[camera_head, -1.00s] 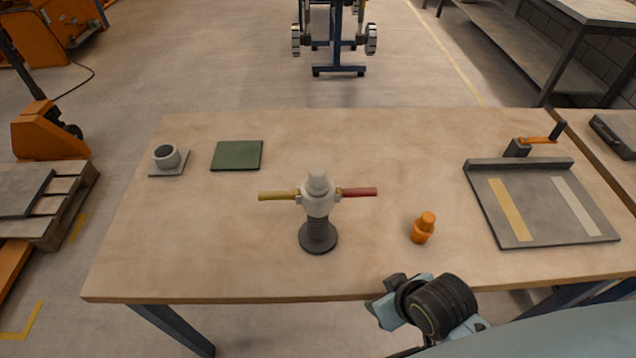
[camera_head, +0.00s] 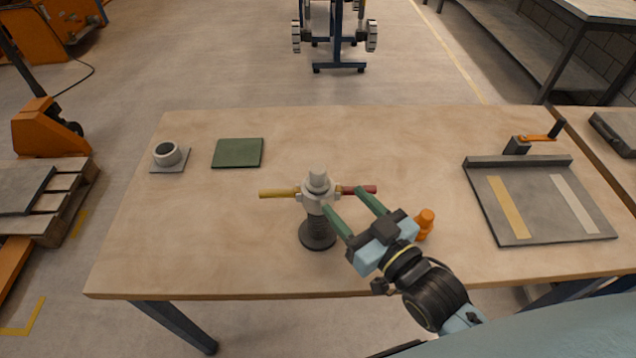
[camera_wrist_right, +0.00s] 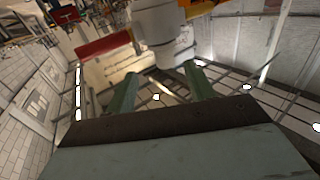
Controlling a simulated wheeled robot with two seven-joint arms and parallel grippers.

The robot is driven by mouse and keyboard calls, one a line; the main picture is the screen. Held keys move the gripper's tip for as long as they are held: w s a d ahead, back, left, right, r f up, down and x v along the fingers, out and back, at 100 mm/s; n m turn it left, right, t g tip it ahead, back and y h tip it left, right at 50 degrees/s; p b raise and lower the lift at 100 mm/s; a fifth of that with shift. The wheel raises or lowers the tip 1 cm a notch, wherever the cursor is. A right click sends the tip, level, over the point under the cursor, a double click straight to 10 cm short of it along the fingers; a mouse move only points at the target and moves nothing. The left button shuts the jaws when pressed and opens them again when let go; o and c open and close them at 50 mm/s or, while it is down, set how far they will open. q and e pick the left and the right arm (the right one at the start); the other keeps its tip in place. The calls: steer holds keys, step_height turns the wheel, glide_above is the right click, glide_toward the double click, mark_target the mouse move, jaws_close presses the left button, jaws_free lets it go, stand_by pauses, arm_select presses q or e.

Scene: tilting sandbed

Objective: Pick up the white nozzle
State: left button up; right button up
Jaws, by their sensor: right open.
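The white nozzle (camera_head: 318,181) stands upright on top of a dark ribbed stand (camera_head: 318,232) near the middle of the table. A yellow handle (camera_head: 279,194) and a red handle (camera_head: 358,190) stick out from the white collar below it. My right gripper (camera_head: 343,199) is open, its two green fingers pointing toward the collar from the front right. In the right wrist view a white cylindrical part (camera_wrist_right: 155,22) lies just beyond the open fingertips, with nothing between them. I cannot tell whether a fingertip touches it. My left gripper is out of view.
An orange fitting (camera_head: 426,221) stands right beside my right gripper, partly hidden by it. A grey tray (camera_head: 545,210) with two strips is at the right. A green mat (camera_head: 238,153) and a grey cup on a plate (camera_head: 167,155) are at the left. The table's back middle is clear.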

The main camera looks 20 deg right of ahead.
mark_target(325, 181)
steer(key=x, duration=0.5)
steer(key=shift+w+a, duration=0.15)
steer(key=shift+w, duration=0.15)
steer(key=shift+a+x, duration=0.2)
steer(key=shift+x, duration=2.45)
steer(key=shift+s, duration=0.15)
steer(key=shift+c, duration=0.4)
steer(key=c, duration=1)
